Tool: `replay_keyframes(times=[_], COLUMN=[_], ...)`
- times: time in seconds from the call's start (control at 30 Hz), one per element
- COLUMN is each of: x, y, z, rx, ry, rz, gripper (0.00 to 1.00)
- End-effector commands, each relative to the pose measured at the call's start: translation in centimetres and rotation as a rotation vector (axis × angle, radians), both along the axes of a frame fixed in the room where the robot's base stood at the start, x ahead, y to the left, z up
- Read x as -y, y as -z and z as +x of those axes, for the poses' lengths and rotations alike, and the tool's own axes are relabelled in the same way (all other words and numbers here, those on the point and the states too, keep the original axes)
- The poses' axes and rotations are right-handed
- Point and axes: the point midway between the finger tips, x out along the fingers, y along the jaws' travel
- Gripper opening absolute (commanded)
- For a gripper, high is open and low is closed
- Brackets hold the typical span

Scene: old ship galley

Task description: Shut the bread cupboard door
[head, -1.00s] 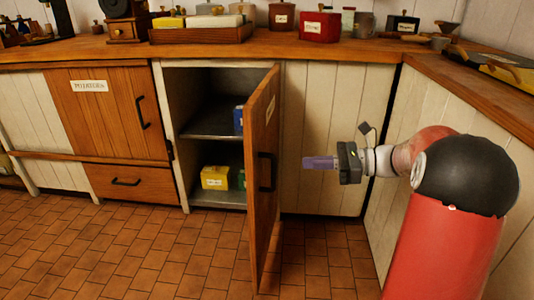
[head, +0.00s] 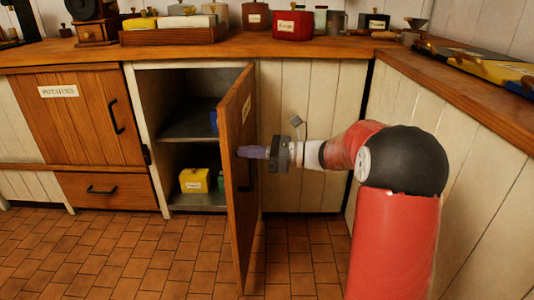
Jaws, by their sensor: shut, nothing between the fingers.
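The bread cupboard door (head: 238,215), a brown wooden panel, stands wide open in the head view. It is hinged at the cupboard's right side, and its free edge points toward me. A pale label and a black handle (head: 246,178) are on its outer face, which faces right. The label is too small to read. The open cupboard (head: 186,153) shows shelves inside. My gripper (head: 242,152) is shut and empty, its purplish fingers pointing left at the door's outer face by the handle. They overlap the door in the picture; I cannot tell if they touch it.
Inside are a yellow box (head: 195,180) and a partly hidden blue one (head: 213,121). The potatoes cupboard door (head: 80,115), at left, is shut. A wooden counter (head: 300,50) runs above and turns along the right. The tiled floor (head: 120,255) in front is clear.

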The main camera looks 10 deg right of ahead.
Motion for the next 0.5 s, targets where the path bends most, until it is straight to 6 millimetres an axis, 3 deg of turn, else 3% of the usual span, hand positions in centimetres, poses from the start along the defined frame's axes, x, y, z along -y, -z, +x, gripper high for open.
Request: replay_keyframes(times=[0.5], x=[-0.95], y=[0.0], z=[0.34], rx=[0.0], ry=[0.001], rz=[0.0], gripper=[0.0])
